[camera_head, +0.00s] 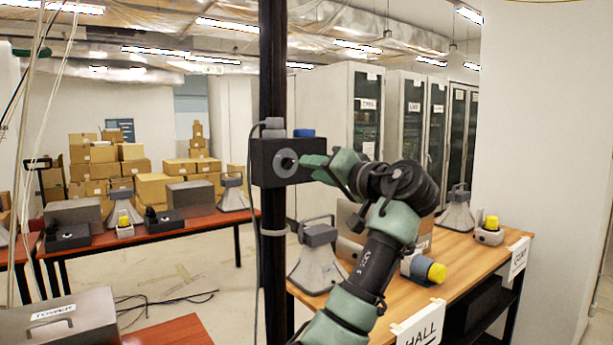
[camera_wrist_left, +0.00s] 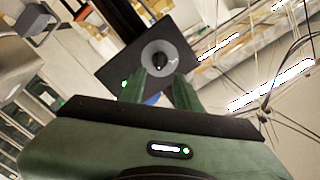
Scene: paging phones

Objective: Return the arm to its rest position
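My left arm rises from the bottom of the head view. Its green gripper (camera_head: 314,161) points left at a black box on a dark pole. The box (camera_head: 268,174) has a round grey dial with a dark centre on its front. In the left wrist view my two green fingers (camera_wrist_left: 159,86) are apart, with a gap between them. The box's dial (camera_wrist_left: 160,59) lies just beyond the fingertips, and the fingers hold nothing that I can see. Whether they touch the box is unclear. My right gripper is in neither view.
The dark pole (camera_head: 273,80) stands close ahead. A wooden table (camera_head: 461,250) at right carries grey horn speakers (camera_head: 319,262) and yellow-topped units (camera_head: 434,272). A red-brown table (camera_head: 190,223) stands at left, with cartons (camera_head: 104,155) behind. Loose cables hang at far left.

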